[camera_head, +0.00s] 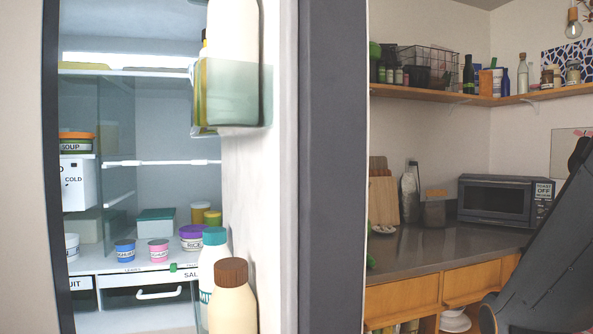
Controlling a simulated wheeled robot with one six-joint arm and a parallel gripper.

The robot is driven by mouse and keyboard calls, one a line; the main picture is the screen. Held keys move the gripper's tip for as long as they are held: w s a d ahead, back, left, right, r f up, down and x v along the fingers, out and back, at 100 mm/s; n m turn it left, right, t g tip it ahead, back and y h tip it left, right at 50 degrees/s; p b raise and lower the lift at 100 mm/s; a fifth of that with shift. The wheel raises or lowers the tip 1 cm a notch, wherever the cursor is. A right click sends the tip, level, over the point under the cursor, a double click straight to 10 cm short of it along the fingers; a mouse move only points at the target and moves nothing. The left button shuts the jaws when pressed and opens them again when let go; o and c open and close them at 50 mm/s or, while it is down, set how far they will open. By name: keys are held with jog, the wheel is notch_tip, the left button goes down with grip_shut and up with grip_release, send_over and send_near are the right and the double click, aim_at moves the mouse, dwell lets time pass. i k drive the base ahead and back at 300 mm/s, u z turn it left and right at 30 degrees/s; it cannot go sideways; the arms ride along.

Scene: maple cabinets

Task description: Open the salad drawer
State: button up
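The salad drawer (122,298) is low in the open fridge, with a white handle (160,293) across its dark front. A label on the strip above it reads "SAL", with the rest cut off by bottles. The drawer looks shut, but its right end is hidden behind the bottles in the fridge door. My gripper is out of view; only a dark part of my arm shows at the right edge, well away from the fridge.
The fridge door (258,190) stands open, its shelves holding a white bottle with a teal cap (213,268) and a brown-capped bottle (233,308) before the drawer. Another drawer (82,299) is left. Tubs stand above. A counter with a microwave (497,200) is right.

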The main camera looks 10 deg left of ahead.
aim_at(164, 294)
jog(key=z, duration=1.6)
jog(key=i, duration=0.85)
jog(key=u, duration=3.55)
